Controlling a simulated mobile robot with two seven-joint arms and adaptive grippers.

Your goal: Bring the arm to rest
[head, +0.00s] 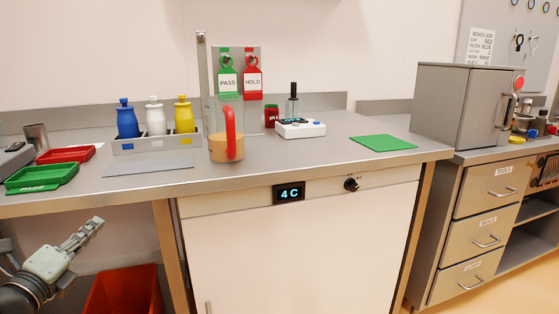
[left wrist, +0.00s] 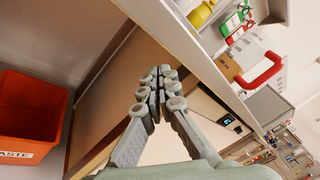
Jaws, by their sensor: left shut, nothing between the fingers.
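My left gripper (head: 92,229) is at the lower left of the head view, below the front edge of the bench and left of the white cabinet front. It is shut and empty. In the left wrist view its fingers (left wrist: 158,85) come together at the tips, with nothing between them. It is apart from the bench (head: 285,160) and the cabinet door (head: 300,245). My right gripper is in neither view.
An orange-red waste bin (head: 125,290) stands on the floor close to my left gripper; it also shows in the left wrist view (left wrist: 30,118). A red-handled jug (head: 227,145) stands near the bench's front edge. Green (head: 40,178) and red trays (head: 66,155) sit at the left.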

